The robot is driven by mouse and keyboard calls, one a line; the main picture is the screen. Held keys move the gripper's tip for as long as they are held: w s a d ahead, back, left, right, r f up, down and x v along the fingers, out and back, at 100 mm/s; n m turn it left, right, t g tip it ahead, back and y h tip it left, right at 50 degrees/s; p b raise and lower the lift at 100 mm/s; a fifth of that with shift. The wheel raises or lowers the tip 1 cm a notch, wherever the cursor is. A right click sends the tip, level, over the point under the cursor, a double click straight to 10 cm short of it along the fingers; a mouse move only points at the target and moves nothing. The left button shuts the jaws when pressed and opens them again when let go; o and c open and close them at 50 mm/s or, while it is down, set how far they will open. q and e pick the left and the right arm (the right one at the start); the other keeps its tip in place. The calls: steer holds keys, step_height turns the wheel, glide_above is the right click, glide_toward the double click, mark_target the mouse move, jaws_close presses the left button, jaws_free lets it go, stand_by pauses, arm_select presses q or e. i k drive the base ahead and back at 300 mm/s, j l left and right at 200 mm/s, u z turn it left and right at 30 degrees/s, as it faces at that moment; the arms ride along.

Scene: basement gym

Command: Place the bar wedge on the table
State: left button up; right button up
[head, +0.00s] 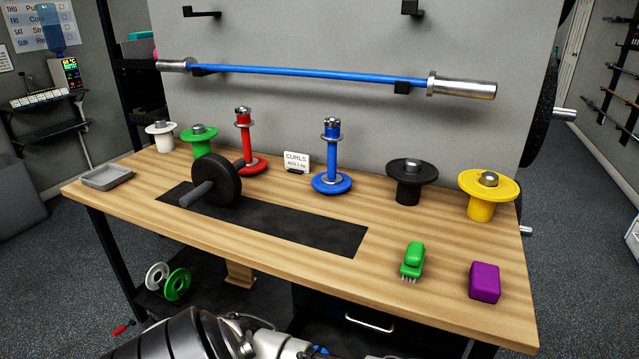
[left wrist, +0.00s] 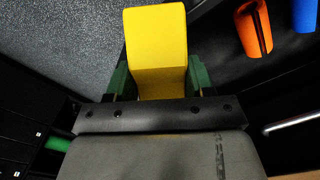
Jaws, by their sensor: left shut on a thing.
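My left gripper (left wrist: 158,82) is shut on a yellow block, which looks like the bar wedge (left wrist: 156,45), held between its green finger pads in the left wrist view. The wedge is clear of the table; grey floor and dark shelving show behind it. Neither wedge nor left gripper shows in the head view, where part of my arm covers the bottom. The wooden table (head: 130,205) spans the head view. My right gripper is not in view.
The table holds a dark mat (head: 315,235) with a black-plated dumbbell (head: 218,180), a green brush (head: 412,262), a purple block (head: 484,282), a grey tray (head: 107,177) and several plate posts along the back. Bare wood lies along the front edge and between mat and brush.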

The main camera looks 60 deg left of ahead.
mark_target(281, 221)
steer(key=k+j+z, duration=0.2)
steer(key=j+z, duration=0.15)
steer(key=j, duration=0.15)
steer(key=k+j+z, duration=0.6)
steer(key=j+z, duration=0.15)
